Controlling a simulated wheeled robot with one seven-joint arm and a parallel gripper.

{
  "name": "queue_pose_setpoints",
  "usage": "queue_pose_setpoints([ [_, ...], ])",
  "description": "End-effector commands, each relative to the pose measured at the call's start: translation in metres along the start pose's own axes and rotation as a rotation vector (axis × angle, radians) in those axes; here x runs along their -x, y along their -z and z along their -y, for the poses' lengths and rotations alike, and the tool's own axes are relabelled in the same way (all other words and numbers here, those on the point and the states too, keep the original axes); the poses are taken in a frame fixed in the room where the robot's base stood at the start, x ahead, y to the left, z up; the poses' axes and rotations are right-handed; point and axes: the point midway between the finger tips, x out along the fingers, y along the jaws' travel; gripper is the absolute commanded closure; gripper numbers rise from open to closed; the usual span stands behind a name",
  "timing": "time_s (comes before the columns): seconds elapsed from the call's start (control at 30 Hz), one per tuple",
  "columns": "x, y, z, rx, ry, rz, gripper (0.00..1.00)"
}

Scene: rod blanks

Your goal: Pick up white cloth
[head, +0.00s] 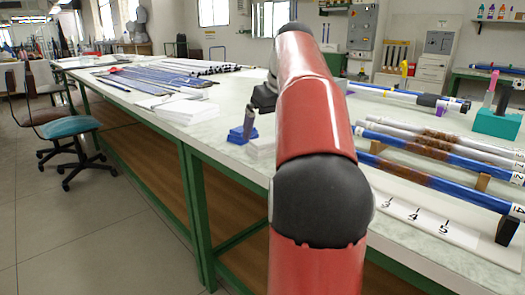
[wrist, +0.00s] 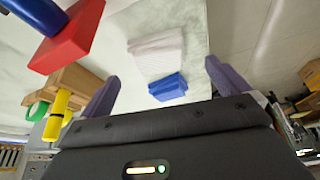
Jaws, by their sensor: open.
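The white cloth (wrist: 157,50) lies folded on the pale tabletop in the wrist view, just beyond a folded blue cloth (wrist: 168,88). In the head view the blue cloth (head: 237,135) lies near the table's front edge, and the white cloth (head: 262,147) shows partly beside it, cut off by my arm. My gripper (wrist: 161,70) is open and empty, its two purple fingers wide apart with both cloths showing between them. One dark finger shows above the blue cloth in the head view; the rest of the gripper is mostly hidden by my red arm.
A red block (wrist: 68,38) with a blue rod and a wooden block (wrist: 75,88) with yellow and green items stand at the left in the wrist view. Rods lie on supports at the right of the table, near a teal holder (head: 497,123). A white stack (head: 187,111) lies farther left.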

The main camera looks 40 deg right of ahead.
Motion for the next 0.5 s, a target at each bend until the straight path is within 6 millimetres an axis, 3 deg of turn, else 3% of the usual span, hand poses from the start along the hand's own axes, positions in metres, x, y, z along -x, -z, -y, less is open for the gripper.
queue_pose_setpoints([
  [0.3, -0.046, -0.002, -0.002, -0.003, 0.001, 0.001, 0.0],
  [0.5, -0.054, -0.001, -0.002, -0.002, -0.001, 0.0, 0.0],
])
